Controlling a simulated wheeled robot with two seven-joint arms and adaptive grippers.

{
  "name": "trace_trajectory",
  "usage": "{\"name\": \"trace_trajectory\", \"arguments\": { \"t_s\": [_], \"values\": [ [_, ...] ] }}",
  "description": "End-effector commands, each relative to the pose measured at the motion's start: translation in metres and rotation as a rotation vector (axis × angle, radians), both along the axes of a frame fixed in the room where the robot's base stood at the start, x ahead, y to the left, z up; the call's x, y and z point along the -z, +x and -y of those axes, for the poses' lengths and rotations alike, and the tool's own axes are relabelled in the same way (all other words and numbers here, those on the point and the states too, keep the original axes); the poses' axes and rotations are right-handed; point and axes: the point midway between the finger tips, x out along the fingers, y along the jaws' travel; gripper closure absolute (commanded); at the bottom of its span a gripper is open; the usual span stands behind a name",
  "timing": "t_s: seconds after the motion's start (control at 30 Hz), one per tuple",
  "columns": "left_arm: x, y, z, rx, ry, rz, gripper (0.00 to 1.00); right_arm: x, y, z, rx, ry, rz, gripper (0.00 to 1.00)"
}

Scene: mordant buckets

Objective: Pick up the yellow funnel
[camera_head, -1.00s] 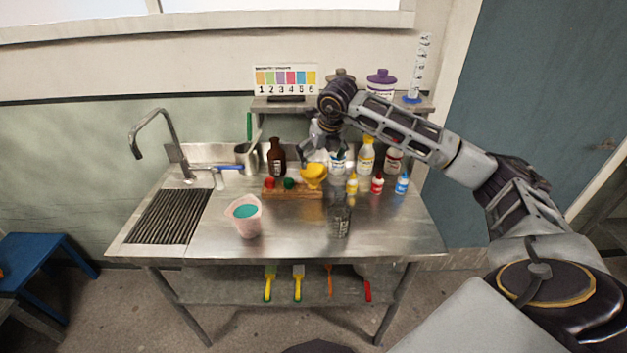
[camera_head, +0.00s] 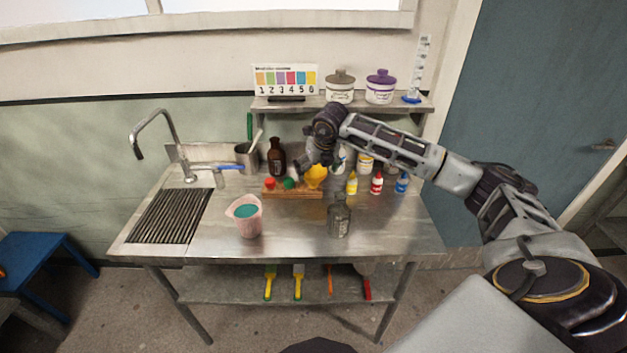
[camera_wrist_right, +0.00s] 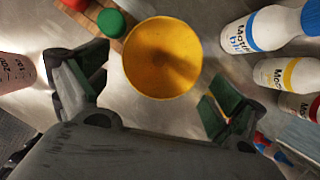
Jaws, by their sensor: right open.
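The yellow funnel (camera_head: 316,177) stands at the right end of a small wooden rack on the steel bench. In the right wrist view its round yellow mouth (camera_wrist_right: 162,58) faces the camera, between and just ahead of the two fingers. My right gripper (camera_head: 312,168) is over the rack, partly in front of the funnel in the head view. In the wrist view the right gripper (camera_wrist_right: 160,92) is open, with a finger on either side of the funnel and nothing gripped. My left gripper is not in view.
The wooden rack (camera_head: 291,193) also carries red and green caps. Small dropper bottles (camera_head: 377,184) and larger bottles stand to its right; a brown bottle (camera_head: 277,157) is behind. A shelf (camera_head: 355,104) is above.

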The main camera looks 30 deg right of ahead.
Motion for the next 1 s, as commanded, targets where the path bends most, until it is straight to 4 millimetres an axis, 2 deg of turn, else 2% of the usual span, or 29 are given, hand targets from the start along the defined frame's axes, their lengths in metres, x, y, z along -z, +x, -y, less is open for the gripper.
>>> {"name": "trace_trajectory", "arguments": {
  "t_s": [0.33, 0.6, 0.73, 1.0],
  "values": [
    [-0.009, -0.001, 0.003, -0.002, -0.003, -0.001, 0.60, 0.020, 0.013, 0.002, 0.001, 0.001, -0.002, 0.05],
    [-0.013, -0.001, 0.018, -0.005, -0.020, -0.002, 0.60, 0.043, 0.023, 0.004, 0.000, 0.000, -0.001, 0.05],
    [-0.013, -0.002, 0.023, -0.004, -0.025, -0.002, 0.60, 0.046, 0.025, 0.004, 0.000, 0.000, 0.000, 0.05],
    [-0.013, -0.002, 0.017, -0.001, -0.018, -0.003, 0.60, 0.046, 0.024, 0.005, 0.000, 0.000, 0.000, 0.05]
  ]
}}
